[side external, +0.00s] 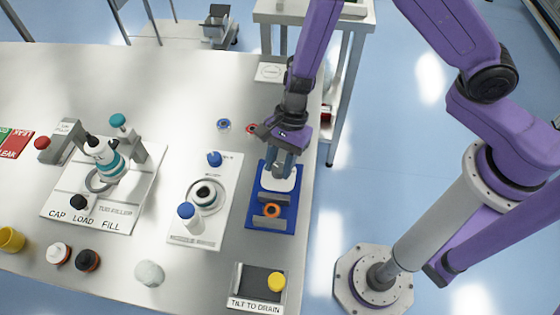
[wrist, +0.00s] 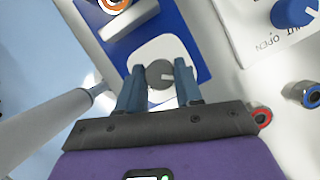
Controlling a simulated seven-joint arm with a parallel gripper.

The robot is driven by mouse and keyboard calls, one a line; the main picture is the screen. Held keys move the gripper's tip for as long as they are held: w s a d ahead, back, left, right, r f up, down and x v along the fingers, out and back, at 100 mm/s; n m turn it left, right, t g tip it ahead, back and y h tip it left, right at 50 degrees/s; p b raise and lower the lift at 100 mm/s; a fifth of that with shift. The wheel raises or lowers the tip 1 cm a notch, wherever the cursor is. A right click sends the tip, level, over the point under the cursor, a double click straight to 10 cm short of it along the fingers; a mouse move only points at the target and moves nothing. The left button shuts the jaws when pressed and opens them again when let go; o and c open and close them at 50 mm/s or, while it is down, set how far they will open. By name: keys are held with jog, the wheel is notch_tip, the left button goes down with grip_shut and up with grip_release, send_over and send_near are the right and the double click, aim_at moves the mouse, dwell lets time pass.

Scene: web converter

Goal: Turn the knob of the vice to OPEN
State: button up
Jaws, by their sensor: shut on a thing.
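The vice is a blue base (side external: 254,222) with grey jaws (side external: 267,222) and an orange ring (side external: 271,211) between them. A white plate (wrist: 180,53) at one end of the base carries a round grey knob (wrist: 158,73) with a pale pointer line. My gripper (side external: 283,172) reaches down over this plate. In the wrist view my gripper (wrist: 160,70) has one finger on each side of the knob and is shut on it. The side external view hides the knob behind the fingers. I cannot read any marks around the knob.
A white panel (side external: 228,185) with a blue knob (side external: 214,159) stands left of the vice; the wrist view shows lettering beside that knob. A blue ring (side external: 223,125) and a red ring (side external: 252,128) lie behind. A tilt-to-drain tray (side external: 247,281) stands in front. The table's right edge is close.

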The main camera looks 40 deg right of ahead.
jog(key=shift+n, duration=0.7)
jog(key=shift+g, duration=0.3)
jog(key=o, duration=1)
jog(key=shift+o, duration=0.2)
jog(key=shift+r, duration=0.1)
jog(key=v, duration=1.7)
jog(key=shift+r, duration=0.2)
